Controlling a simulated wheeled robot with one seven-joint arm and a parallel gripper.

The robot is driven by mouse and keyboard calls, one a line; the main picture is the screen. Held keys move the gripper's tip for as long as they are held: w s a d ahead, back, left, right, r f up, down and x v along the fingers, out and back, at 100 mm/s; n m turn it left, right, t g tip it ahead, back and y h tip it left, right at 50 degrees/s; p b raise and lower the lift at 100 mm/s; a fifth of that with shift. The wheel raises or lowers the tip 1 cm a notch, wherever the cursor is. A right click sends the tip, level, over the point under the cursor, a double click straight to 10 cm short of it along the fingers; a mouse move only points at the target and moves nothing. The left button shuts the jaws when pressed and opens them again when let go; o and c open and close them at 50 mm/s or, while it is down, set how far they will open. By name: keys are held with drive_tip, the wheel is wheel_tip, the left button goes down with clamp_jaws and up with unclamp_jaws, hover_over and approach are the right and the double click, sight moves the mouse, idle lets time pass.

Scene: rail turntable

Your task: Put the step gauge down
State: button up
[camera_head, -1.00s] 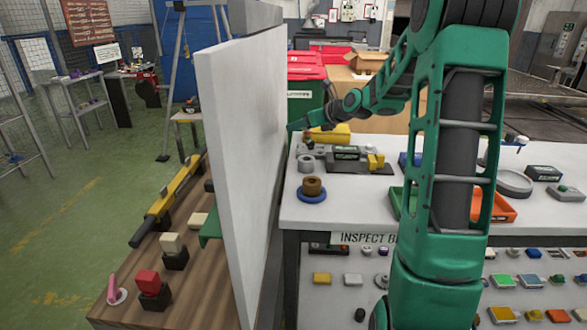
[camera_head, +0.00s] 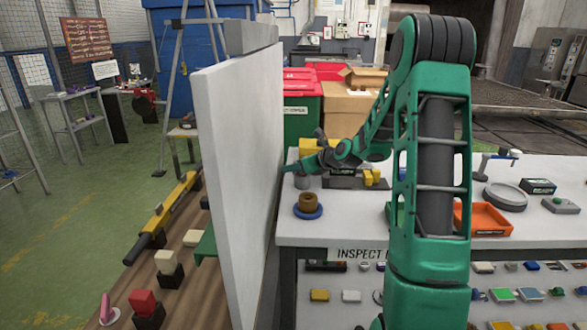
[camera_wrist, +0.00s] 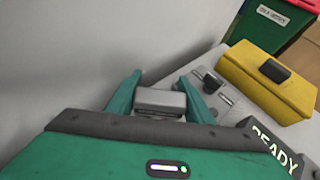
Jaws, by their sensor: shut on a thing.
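My gripper (camera_wrist: 160,88) shows in the wrist view with a green finger on each side of a grey block (camera_wrist: 160,102), which I take to be the step gauge. It is shut on this block, and only the block's near end shows clearly. In the head view my gripper (camera_head: 288,168) is close beside the tall white panel, at the left edge of the white inspection bench (camera_head: 345,232). The held block cannot be made out there. In the wrist view the grey wall surface fills the left side, close to the left finger.
The white panel (camera_head: 235,150) separates the bench from a wooden bench (camera_head: 195,300). A yellow block (camera_wrist: 262,82) lies right of my gripper. A blue ring with a brown piece (camera_head: 308,206) stands nearer the front. An orange tray (camera_head: 485,222) is farther right.

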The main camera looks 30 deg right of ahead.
drive_tip(key=o, duration=1.2)
drive_tip(key=shift+s+d+r, duration=0.1)
drive_tip(key=shift+s+r, duration=0.2)
drive_tip(key=shift+s, duration=0.1)
drive_tip(key=v, duration=1.1)
